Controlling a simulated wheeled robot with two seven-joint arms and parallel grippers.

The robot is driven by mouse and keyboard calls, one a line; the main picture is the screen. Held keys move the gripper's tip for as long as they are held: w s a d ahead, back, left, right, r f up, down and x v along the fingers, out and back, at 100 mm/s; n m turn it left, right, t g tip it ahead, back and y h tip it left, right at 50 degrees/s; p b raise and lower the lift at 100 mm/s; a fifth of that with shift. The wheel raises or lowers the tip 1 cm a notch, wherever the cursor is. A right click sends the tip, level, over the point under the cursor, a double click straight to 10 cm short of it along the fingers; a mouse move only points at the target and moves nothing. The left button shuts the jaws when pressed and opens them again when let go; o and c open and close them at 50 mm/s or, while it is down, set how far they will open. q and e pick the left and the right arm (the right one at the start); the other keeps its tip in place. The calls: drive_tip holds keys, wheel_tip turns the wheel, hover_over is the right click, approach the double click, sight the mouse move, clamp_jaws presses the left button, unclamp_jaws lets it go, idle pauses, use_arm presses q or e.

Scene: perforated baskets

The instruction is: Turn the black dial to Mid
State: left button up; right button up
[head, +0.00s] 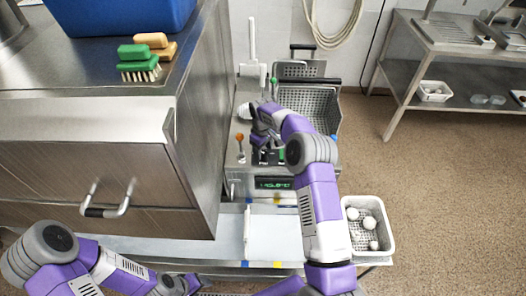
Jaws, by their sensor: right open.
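The machine (234,181) stands in the middle of the head view, with a lit green display (273,183) on its front. My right gripper (264,147) is open over the control panel, just above the display. Dark shapes lie at and below its fingertips. I cannot tell the black dial apart from the dark fingers there, so its setting cannot be read, nor whether the fingers touch it. An orange-knobbed lever (240,138) stands just left of the gripper. My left gripper (182,285) is low at the bottom edge, partly cut off, and its jaws are unclear.
A steel cabinet (75,180) stands close on the left, with brushes (140,60) and a blue bin (120,12) on top. A perforated basket (322,98) is behind my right arm. A white basket (384,243) with white balls is at right. Open floor lies farther right.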

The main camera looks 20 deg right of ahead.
drive_tip(key=shift+f, duration=0.6)
drive_tip(key=c, duration=1)
drive_tip(key=shift+c, duration=0.2)
drive_tip(key=shift+m, duration=0.4)
drive_tip(key=m, duration=0.4)
drive_tip(key=shift+m, duration=0.3)
drive_tip(key=m+p, duration=0.1)
drive_tip(key=m, duration=0.5)
drive_tip(key=shift+d, duration=0.1)
drive_tip(key=shift+m, duration=0.3)
